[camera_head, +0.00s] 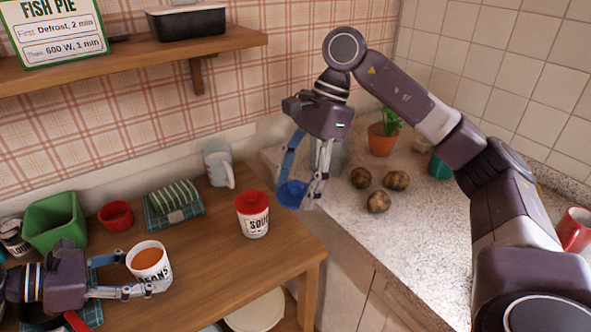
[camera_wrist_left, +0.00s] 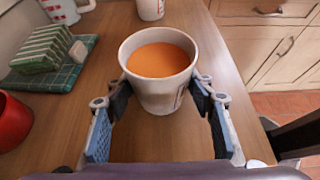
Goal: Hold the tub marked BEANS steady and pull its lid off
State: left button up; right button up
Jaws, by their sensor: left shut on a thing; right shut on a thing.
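The white tub marked BEANS (camera_head: 150,268) stands upright on the wooden table at the lower left, its top open and orange contents showing. My left gripper (camera_head: 143,277) is shut on its sides. The left wrist view shows the tub (camera_wrist_left: 162,95) between the two fingertips (camera_wrist_left: 160,88). A round blue lid (camera_head: 291,195) is in my right gripper (camera_head: 298,192), which is shut on it. It is held in the air, apart from the tub, up and to the right of it, by the edge of the stone counter.
A tub marked SOUP with a red lid (camera_head: 253,216) stands between the BEANS tub and the right gripper. A green bin (camera_head: 55,220), red cup (camera_head: 115,215) and striped item (camera_head: 173,196) are behind. Potatoes (camera_head: 378,202) lie on the counter. The table's front right is clear.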

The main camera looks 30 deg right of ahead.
notch_tip(320, 180, down, 14)
jog(key=shift+r, duration=0.1)
dwell(0.7)
jog(key=o, duration=1)
jog(key=v, duration=1.2)
